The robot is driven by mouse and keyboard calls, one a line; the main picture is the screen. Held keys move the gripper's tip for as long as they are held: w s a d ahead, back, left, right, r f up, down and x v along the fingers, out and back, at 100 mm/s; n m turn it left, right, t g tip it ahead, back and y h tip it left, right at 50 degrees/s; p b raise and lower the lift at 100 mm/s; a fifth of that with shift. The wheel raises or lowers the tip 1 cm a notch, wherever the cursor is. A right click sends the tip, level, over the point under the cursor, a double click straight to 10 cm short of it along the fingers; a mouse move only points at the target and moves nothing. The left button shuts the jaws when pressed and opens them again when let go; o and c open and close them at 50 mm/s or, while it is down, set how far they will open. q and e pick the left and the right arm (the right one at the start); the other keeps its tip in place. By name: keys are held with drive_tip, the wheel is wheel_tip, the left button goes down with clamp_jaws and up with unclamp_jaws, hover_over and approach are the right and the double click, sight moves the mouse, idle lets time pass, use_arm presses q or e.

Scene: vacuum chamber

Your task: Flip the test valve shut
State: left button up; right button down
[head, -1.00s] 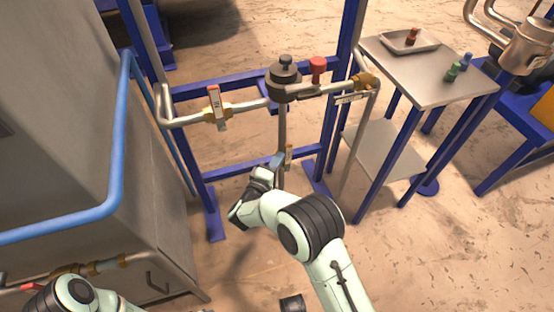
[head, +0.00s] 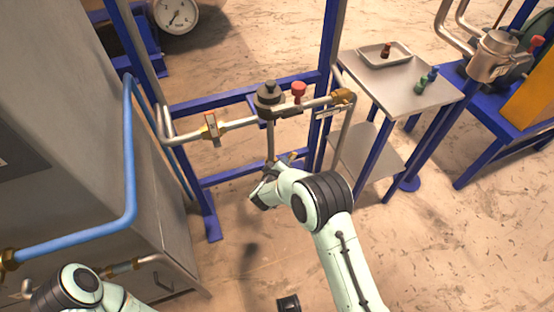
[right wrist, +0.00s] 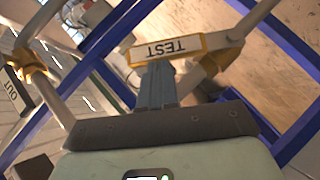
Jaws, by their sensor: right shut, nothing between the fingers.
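The test valve's yellow-edged handle, marked TEST (right wrist: 168,49), is in the right wrist view, with its brass body (right wrist: 222,58) behind it on a pipe. The handle lies at an angle across the pipe. In the head view the test valve (head: 291,157) is small and partly hidden, low on the vertical pipe. My right gripper (head: 281,161) is beside it, shut and empty. In the right wrist view its fingers (right wrist: 157,66) are together at the handle's near edge; whether they touch it is unclear. My left arm shows at lower left, but its gripper is out of view.
A second valve handle (head: 211,126) sits on the horizontal pipe. A dark-topped fitting (head: 268,95) and a red knob (head: 298,91) are above my right gripper. Blue frame posts (head: 328,70) and a steel side table (head: 425,95) stand to the right. A grey cabinet (head: 70,165) fills the left.

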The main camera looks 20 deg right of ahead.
use_arm(q)
drive_tip(key=shift+t, duration=0.6)
drive_tip(key=w+f+b, duration=0.1)
drive_tip(key=f+b, duration=0.1)
drive_tip(key=w+a+f+b, duration=0.1)
drive_tip(key=w+f+b, duration=0.1)
drive_tip(key=shift+w+a, duration=0.15)
drive_tip(key=shift+w, duration=0.1)
use_arm(e)
drive_tip(key=d+f+m+g+y, duration=0.1)
drive_tip(key=d+f+m+y, duration=0.2)
drive_tip(key=d+f+y, duration=0.2)
drive_tip(key=shift+w+d+f+m+y, duration=0.15)
drive_tip(key=shift+d+f+m+y, duration=0.2)
drive_tip(key=shift+d+y, duration=0.45)
drive_tip(key=shift+d+f+h, duration=0.1)
drive_tip(key=shift+d+h, duration=0.2)
use_arm(q)
drive_tip(key=shift+g, duration=0.6)
drive_tip(key=s+r+p, duration=0.3)
drive_tip(key=r+p, duration=0.1)
drive_tip(key=shift+s+r, duration=0.2)
drive_tip(key=shift+s, duration=0.2)
use_arm(e)
drive_tip(key=s+r, duration=0.7)
drive_tip(key=r, duration=0.4)
drive_tip(key=shift+r, duration=0.3)
